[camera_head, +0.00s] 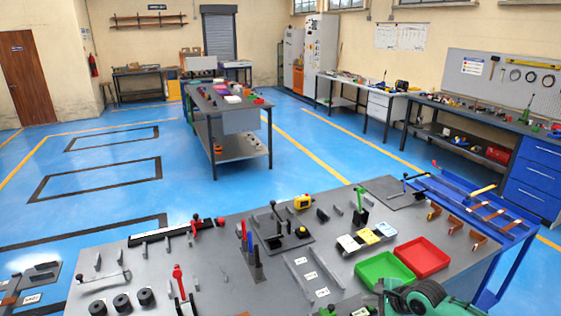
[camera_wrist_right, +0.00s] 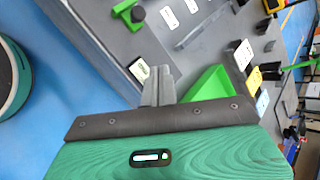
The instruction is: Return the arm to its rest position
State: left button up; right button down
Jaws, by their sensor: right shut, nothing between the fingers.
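My right gripper (camera_wrist_right: 158,85) shows in the right wrist view with its two grey fingers together and nothing between them. It is beside the near edge of the grey workbench (camera_wrist_right: 95,45), close to a green tray (camera_wrist_right: 208,95). In the head view, my green and dark right arm is at the bottom right, in front of the green tray (camera_head: 384,271) and red tray (camera_head: 421,257). Its fingertips are hard to make out there. My left arm and gripper are not in view.
The bench carries a lever tool (camera_head: 280,225), black cylinders (camera_head: 122,302), a yellow tape measure (camera_head: 304,202) and a green clamp (camera_wrist_right: 130,12). A blue rack (camera_head: 480,205) stands at the bench's right end. Blue floor (camera_head: 235,195) lies open behind the bench.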

jog(key=s+a+f+n+g, duration=0.1)
jog(key=s+a+f+n, duration=0.1)
jog(key=s+a+n, duration=0.6)
jog(key=s+a+f+n+g, duration=0.1)
jog(key=s+a+f+n, duration=0.1)
jog(key=s+a+n, duration=0.6)
jog(key=s+d+r+n+g+h, duration=0.1)
jog(key=s+d+r+n+h, duration=0.1)
jog(key=s+d, duration=0.5)
jog(key=s+d+r+n+g+h, duration=0.1)
jog(key=s+d+n+h, duration=0.15)
jog(key=s, duration=0.95)
notch_tip(320, 180, down, 31)
jog(key=g, duration=0.1)
jog(key=s+d+f+g, duration=0.1)
jog(key=s+d+f, duration=0.2)
jog(key=s+f, duration=1.7)
jog(key=shift+b, duration=0.4)
